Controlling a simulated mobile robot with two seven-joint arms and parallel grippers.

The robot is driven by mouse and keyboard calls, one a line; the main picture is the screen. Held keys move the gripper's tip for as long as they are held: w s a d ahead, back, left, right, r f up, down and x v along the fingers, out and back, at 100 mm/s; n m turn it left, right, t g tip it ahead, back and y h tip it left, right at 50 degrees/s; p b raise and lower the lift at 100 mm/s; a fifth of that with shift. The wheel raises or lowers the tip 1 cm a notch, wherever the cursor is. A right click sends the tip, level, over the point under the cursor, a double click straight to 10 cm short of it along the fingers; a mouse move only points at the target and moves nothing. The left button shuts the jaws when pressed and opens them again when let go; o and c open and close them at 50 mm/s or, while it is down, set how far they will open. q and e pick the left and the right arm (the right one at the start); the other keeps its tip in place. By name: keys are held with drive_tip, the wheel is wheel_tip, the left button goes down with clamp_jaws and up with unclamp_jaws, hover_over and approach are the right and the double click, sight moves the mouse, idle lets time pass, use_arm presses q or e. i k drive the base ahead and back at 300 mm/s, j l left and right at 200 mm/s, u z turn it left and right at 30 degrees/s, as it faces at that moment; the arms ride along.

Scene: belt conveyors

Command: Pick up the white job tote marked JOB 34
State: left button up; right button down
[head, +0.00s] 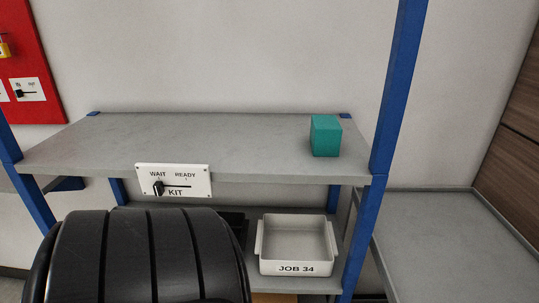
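The white job tote (296,267) marked JOB 34 stands on the lower shelf of a blue-posted rack, toward its right side. It is upright, its label faces me, and it looks empty inside. Neither of my grippers shows in the head view.
The grey upper shelf (200,141) overhangs behind the tote and bears a teal cube (325,136). A WAIT/READY KIT switch plate (174,181) hangs on its front edge. A blue post (367,220) stands right of the tote. A large black ribbed object (140,260) covers the lower left. A grey surface (455,240) lies right.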

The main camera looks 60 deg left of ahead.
sight(287, 245)
drive_tip(key=u, duration=1.65)
drive_tip(key=k+j+z, duration=0.05)
